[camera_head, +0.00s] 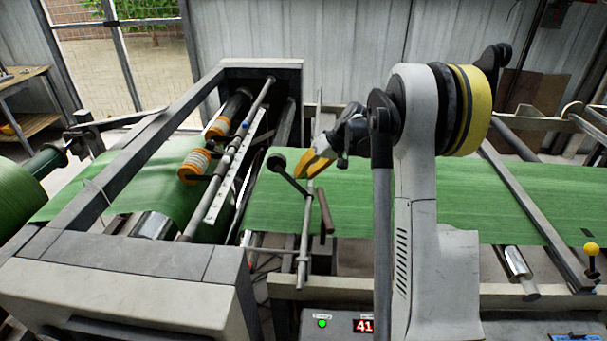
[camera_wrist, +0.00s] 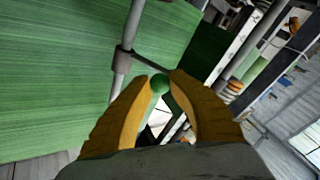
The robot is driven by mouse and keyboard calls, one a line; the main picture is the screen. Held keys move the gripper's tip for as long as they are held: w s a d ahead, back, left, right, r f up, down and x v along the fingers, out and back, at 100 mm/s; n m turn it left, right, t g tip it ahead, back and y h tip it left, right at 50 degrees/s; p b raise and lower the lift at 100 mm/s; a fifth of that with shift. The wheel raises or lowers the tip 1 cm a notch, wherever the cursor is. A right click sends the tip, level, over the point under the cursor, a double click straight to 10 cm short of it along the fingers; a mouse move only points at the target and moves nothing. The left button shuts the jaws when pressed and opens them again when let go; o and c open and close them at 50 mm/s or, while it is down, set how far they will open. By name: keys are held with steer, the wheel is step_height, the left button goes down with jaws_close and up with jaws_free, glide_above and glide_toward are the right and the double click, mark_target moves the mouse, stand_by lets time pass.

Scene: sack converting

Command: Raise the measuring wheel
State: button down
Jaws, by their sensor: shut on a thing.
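My gripper (camera_head: 312,165), with yellow fingers, is over the green sheet beside an upright grey post. In the wrist view, my gripper (camera_wrist: 160,86) is closed around a small green ball knob (camera_wrist: 160,84). A thin rod runs from near the knob to a dark collar (camera_wrist: 124,60) on the post. A dark round disc (camera_head: 276,163) on a thin arm, which looks like the measuring wheel, is just left of my gripper in the head view. I cannot tell whether it touches the sheet. The knob is hidden in the head view.
The green sheet (camera_head: 440,205) runs across the machine under my gripper. A dark frame (camera_head: 165,255) with rollers and orange rings (camera_head: 193,166) stands to the left. A brownish bar (camera_head: 326,213) hangs beside the post. A panel with a red display (camera_head: 364,326) is in front.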

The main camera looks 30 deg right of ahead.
steer(key=c, duration=1.3)
jaws_free()
steer(key=shift+s+d+f, duration=0.1)
steer(key=shift+d+f, duration=0.05)
steer(key=shift+d, duration=0.05)
steer(key=shift+c, duration=0.2)
steer(key=shift+o, duration=0.9)
steer(key=shift+d, duration=0.1)
steer(key=v, duration=1.2)
